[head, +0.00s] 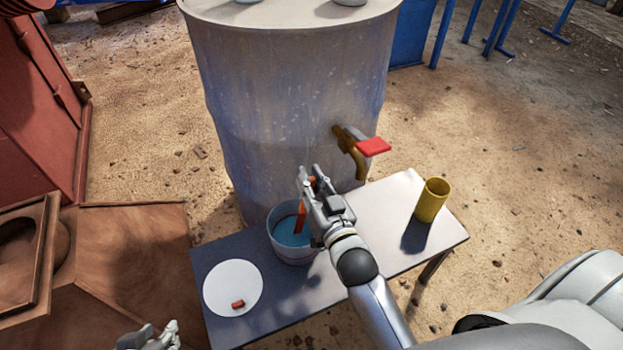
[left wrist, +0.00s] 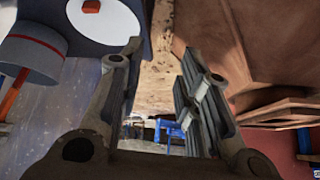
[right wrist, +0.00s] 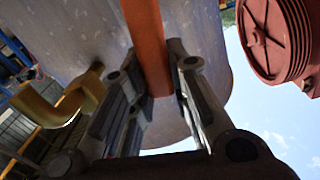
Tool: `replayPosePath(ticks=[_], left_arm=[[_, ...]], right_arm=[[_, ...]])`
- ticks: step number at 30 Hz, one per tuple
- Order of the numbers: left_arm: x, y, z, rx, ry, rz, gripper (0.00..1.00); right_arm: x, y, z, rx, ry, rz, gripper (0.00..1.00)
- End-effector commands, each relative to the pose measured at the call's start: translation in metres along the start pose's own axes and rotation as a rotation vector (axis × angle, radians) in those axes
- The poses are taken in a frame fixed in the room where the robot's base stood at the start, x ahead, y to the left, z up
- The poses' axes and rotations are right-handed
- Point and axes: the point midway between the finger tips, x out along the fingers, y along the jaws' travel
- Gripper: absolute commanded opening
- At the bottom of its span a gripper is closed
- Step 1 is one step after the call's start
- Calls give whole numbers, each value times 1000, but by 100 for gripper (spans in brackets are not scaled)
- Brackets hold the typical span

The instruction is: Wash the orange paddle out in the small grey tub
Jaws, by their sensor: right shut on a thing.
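The small grey tub (head: 292,257) stands on the bench against the drum, with blue liquid inside. It also shows in the left wrist view (left wrist: 25,62). My right gripper (head: 306,184) is above the tub, shut on the orange paddle (head: 299,218). The paddle points down into the tub's opening; I cannot tell how deep its lower end is in the liquid. In the right wrist view the orange paddle (right wrist: 147,45) runs between the two fingers. My left gripper (head: 150,338) is low at the left, off the bench, open and empty.
A white plate (head: 230,276) with a small orange-red piece (head: 238,304) lies left of the tub. A yellow cup (head: 432,200) stands at the bench's right. The drum (head: 290,110) has a brass tap with a red handle (head: 373,147). Rusty machinery (head: 130,250) is at the left.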

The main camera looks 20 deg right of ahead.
Motion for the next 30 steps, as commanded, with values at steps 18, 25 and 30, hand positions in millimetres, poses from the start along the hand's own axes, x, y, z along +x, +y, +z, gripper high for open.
replayPosePath(ticks=[18,25,30], left_arm=[[5,7,-54,5,254,14,32],[2,10,-75,7,357,20,32],[-1,12,-90,7,434,25,32]], right_arm=[[0,0,19,0,-1,0,0],[0,0,26,0,0,0,0],[0,0,31,1,0,0,0]])
